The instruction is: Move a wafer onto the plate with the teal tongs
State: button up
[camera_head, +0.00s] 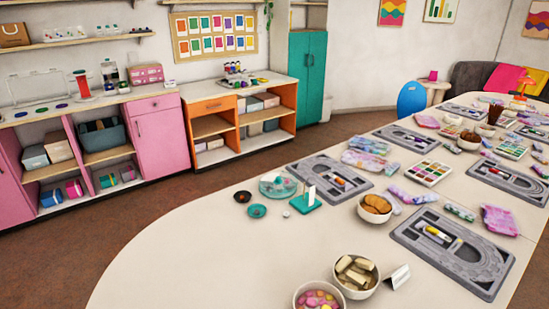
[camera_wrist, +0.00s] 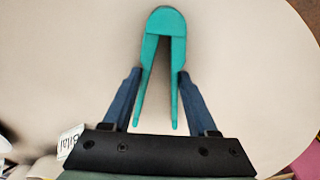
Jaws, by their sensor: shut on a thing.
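My gripper (camera_wrist: 160,74) is shut on the teal tongs (camera_wrist: 163,22) in the wrist view, its dark blue fingers against the outside of the two tong arms. The tongs' rounded bend is at the top, the arms are slightly apart, and no wafer shows between them. The head view does not show my gripper or the tongs. There, pale block-shaped wafers (camera_head: 354,270) lie in a bowl (camera_head: 341,287) at the table's near end. A round pale-teal dish (camera_head: 268,192) on the table's left side may be the plate; I cannot tell for sure.
A biscuit bowl (camera_head: 375,217), small teal dish (camera_head: 257,211) and teal card stand (camera_head: 305,206) are farther back. Grey bead boards (camera_head: 405,238) line the right. The table's near-left is clear.

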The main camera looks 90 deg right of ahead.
notch_tip(320, 180, up, 12)
jog(key=p, duration=1.2)
jog(key=w+a+r+n+b, duration=0.1)
jog(key=w+a+r+n, duration=0.2)
jog(key=w+a+n, duration=0.1)
jog(key=w+a+r+n+b, duration=0.1)
jog(key=w+a+r+n, duration=0.3)
jog(key=a+n, duration=0.3)
jog(key=w+a+r+n+t+y+b, duration=0.1)
jog(key=w+a+r+n, duration=0.2)
jog(key=a+n, duration=0.3)
jog(key=w+a, duration=0.1)
jog(key=a, duration=0.1)
jog(key=shift+a+r, duration=0.35)
jog(key=shift+a, duration=0.05)
jog(key=shift+d, duration=0.15)
